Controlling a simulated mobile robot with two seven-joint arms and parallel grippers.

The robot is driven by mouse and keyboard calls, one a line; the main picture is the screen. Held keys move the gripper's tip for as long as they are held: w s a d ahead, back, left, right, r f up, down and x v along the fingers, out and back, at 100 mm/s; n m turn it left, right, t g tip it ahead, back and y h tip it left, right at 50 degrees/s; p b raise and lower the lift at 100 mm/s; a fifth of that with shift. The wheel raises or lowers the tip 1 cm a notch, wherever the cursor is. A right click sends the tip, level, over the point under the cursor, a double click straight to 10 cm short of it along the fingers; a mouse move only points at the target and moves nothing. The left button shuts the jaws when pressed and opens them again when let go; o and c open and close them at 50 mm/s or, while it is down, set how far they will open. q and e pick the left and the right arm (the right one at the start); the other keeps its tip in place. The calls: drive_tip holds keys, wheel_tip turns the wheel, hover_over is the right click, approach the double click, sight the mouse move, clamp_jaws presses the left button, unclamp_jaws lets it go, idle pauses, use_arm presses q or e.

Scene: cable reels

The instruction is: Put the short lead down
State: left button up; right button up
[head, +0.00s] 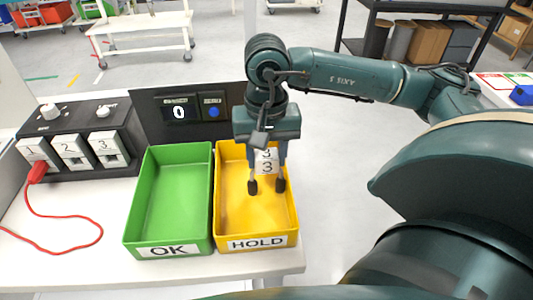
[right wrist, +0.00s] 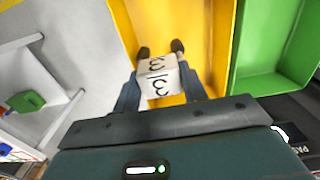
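My right gripper (head: 266,186) points down over the yellow HOLD tray (head: 270,241). A white block marked 3 (head: 266,161) sits between its fingers and seems to span the gap, held above the tray floor. The fingertips reach past the block. In the right wrist view the block (right wrist: 159,78) lies between both fingers (right wrist: 160,49). A red lead (head: 72,250) lies on the bench at the left, its plug in socket 1. No cable shows on the block, so I cannot tell whether it belongs to the short lead. My left gripper is out of view.
The green OK tray (head: 140,215) stands left of the HOLD tray and looks empty. Behind the trays is a dark panel (head: 150,122) with a display reading 0 and a blue button. The black socket box (head: 55,127) has fronts marked 1, 2 and 3.

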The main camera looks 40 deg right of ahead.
drive_tip(key=o, duration=0.4)
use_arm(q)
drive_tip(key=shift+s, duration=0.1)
use_arm(e)
drive_tip(key=shift+r, duration=0.1)
drive_tip(key=shift+r+p, duration=0.6)
drive_tip(key=shift+p, duration=0.2)
wheel_tip(320, 180, up, 5)
drive_tip(key=shift+f, duration=0.15)
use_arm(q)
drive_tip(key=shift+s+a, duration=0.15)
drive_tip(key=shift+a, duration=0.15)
use_arm(e)
wheel_tip(320, 180, up, 7)
drive_tip(key=shift+r, duration=0.1)
